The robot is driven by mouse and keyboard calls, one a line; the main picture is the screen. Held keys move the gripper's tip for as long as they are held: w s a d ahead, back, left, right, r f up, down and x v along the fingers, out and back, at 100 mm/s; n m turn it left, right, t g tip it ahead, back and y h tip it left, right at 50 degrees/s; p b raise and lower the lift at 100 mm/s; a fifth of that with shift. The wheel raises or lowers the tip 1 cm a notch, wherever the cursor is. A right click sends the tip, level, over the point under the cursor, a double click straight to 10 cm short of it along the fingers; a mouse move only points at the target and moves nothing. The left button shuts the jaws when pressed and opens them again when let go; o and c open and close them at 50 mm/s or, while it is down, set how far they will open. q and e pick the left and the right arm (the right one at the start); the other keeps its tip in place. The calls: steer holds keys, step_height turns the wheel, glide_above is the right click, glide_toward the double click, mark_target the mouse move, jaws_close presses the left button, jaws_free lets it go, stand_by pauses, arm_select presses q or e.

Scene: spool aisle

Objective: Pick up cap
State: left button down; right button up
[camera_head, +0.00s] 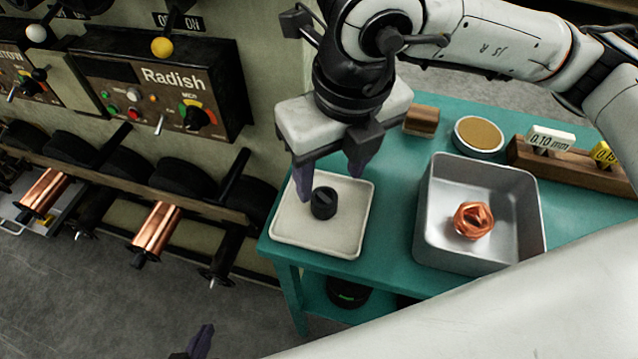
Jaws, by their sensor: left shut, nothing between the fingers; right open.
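The cap is a small black round piece (323,204) with a ridge on top, sitting in a shallow cream tray (290,236) on the left end of the teal table. My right gripper (330,185) reaches in from the top with its fingers pointing down. Its dark fingers are spread, one to each side above the cap, and nothing is held. Whether the fingertips are level with the cap is hard to tell. My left gripper (200,342) shows only as a dark fingertip at the bottom edge, away from the table. The rest of it is out of frame.
A grey metal bin (430,232) with a crumpled copper wire bundle (473,220) stands right of the tray. Behind are a wooden block (421,121), a round tin (479,136) and a wooden label holder (560,168). Copper spools (157,229) hang at left.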

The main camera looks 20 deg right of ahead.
mark_target(325, 197)
steer(key=shift+f, duration=0.95)
steer(key=f, duration=0.3)
steer(key=f+p, duration=0.1)
steer(key=f, duration=0.1)
steer(key=shift+w+a, duration=0.3)
steer(key=shift+w, duration=0.1)
steer(key=shift+f, duration=0.2)
steer(key=c, duration=1.3)
arm_select(q)
steer(key=shift+s+r, duration=0.2)
steer(key=shift+r, duration=0.3)
arm_select(e)
steer(key=shift+o, duration=0.2)
